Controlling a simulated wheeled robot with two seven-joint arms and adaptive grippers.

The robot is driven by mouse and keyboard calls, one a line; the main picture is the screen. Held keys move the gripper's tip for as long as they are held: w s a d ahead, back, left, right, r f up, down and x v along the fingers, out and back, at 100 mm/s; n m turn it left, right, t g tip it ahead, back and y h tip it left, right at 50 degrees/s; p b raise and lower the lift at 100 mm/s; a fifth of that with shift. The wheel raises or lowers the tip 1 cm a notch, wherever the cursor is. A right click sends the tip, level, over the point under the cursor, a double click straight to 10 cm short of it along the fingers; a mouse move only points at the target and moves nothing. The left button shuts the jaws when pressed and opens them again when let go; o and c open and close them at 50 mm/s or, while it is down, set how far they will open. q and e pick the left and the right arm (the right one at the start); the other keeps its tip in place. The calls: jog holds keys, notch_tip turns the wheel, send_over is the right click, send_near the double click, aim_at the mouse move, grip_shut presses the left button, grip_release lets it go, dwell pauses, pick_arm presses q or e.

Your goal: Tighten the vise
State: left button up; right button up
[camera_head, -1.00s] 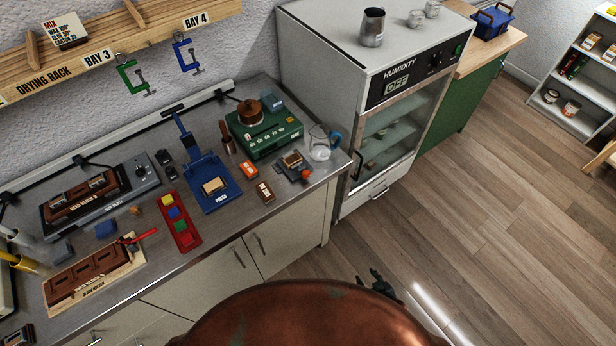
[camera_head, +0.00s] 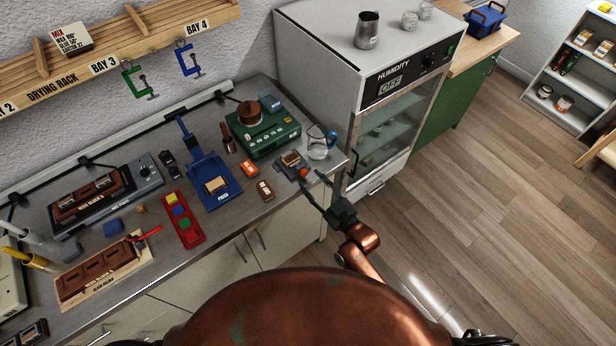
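A small grey vise (camera_head: 291,161) sits near the front edge of the metal counter, with a wooden piece on top and an orange-red knob (camera_head: 304,172) at its right end. My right gripper (camera_head: 311,180) reaches up from the lower right. Its two dark fingers are spread apart with nothing visible between them. The fingertips are close to the knob; I cannot tell whether either one touches it. How tightly the jaws hold the wooden piece is too small to tell. My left gripper is not in view.
A glass jug (camera_head: 318,143) stands just behind the vise. The humidity cabinet (camera_head: 385,130) stands to the right. Open floor lies beyond the counter edge.

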aim_at(304, 172)
jog(key=shift+x, duration=1.45)
jog(key=shift+c, duration=0.3)
grip_shut()
